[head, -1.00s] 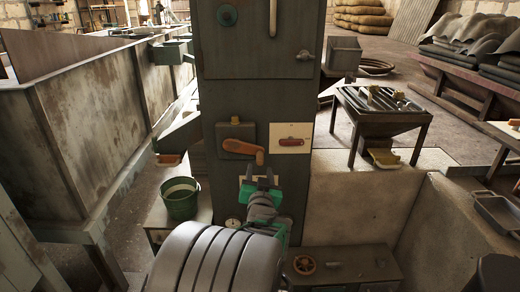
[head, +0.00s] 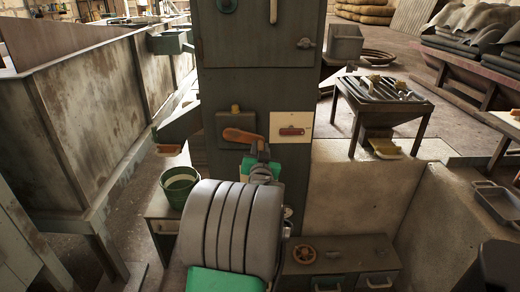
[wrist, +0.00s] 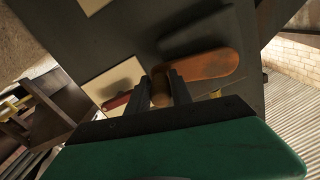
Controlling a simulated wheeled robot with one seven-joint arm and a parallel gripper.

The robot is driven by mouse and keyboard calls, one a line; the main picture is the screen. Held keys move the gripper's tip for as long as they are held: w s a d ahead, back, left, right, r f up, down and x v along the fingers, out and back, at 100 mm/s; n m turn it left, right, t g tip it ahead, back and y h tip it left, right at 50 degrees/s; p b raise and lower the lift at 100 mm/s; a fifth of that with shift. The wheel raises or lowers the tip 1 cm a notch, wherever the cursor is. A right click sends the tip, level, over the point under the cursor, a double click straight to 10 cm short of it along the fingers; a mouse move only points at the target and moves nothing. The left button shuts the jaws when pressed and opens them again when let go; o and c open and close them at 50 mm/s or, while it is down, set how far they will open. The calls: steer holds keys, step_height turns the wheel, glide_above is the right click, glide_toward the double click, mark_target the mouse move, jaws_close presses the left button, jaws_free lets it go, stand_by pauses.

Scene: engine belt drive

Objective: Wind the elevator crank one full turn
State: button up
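The crank (head: 240,135) is an orange-brown arm on a dark square plate on the elevator's front. It points right and slightly down, with its knob at the right end. In the wrist view the crank arm (wrist: 208,67) runs up to the right from the knob (wrist: 160,90). My gripper (wrist: 159,88) has one dark finger on each side of the knob, and the knob fills the gap. In the head view my gripper (head: 259,150) is at the crank's right end, partly hidden by my arm.
A pale plate with a red handle (head: 291,131) is right of the crank. A green bucket (head: 179,186) stands on a low bench at lower left. A low cabinet with a handwheel (head: 304,254) stands below.

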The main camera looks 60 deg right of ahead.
jaws_close()
stand_by(1.0)
